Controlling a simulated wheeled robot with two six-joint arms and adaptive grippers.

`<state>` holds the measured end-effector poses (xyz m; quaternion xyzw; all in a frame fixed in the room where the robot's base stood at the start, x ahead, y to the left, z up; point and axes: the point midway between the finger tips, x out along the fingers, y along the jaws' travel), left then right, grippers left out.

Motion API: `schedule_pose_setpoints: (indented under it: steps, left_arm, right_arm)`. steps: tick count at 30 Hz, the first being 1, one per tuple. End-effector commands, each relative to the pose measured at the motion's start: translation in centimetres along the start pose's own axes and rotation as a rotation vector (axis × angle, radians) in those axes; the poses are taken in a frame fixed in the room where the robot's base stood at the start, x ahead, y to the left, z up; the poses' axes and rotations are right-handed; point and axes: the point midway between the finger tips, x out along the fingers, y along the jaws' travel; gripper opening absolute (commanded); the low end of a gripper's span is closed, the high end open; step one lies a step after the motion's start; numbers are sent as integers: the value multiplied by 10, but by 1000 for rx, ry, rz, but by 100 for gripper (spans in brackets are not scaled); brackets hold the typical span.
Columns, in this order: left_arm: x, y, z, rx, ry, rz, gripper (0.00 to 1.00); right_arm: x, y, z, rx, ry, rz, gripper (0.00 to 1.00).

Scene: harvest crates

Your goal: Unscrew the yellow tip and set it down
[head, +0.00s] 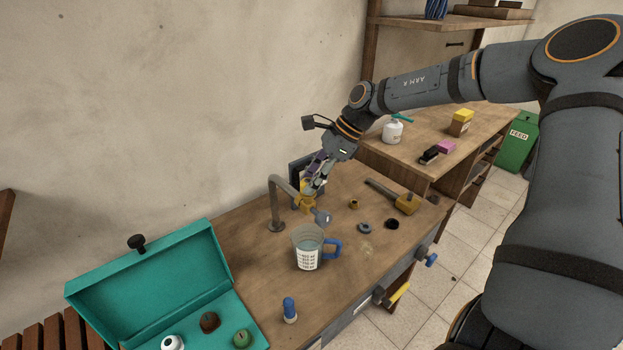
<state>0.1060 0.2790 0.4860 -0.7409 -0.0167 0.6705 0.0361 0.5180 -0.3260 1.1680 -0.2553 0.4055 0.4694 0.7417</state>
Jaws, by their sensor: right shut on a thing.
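A grey bent pipe (273,200) stands on the wooden workbench (250,262), and its arm slopes down to the right. The yellow tip (305,204) is at the lower end of that arm, with a grey-blue part (322,217) beside it. My right gripper (312,189) reaches down from the upper right and is shut on the yellow tip. Its fingers hide part of the tip, and I cannot tell whether the tip still touches the pipe. My left gripper is not in view.
A clear measuring jug (308,262) with a blue handle stands just in front. A mallet (405,203), a small brass piece (354,203) and dark rings (391,224) lie to the right. An open teal box (150,280) is at left, a blue-capped object (289,309) in front.

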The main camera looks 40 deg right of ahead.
Motion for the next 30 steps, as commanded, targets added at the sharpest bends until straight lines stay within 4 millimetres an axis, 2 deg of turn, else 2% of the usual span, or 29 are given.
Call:
schedule_pose_setpoints:
  steps: [2,3,6,15,30]
  left_arm:
    - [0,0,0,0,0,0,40]
    - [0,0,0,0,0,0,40]
    - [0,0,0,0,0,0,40]
    - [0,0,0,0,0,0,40]
    - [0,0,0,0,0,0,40]
  right_arm:
    - [0,0,0,0,1,1,17]
    - [0,0,0,-1,1,1,36]
    - [0,0,0,0,1,0,47]
    - [0,1,0,19,0,-13,47]
    - [1,6,3,452,-4,-295,47]
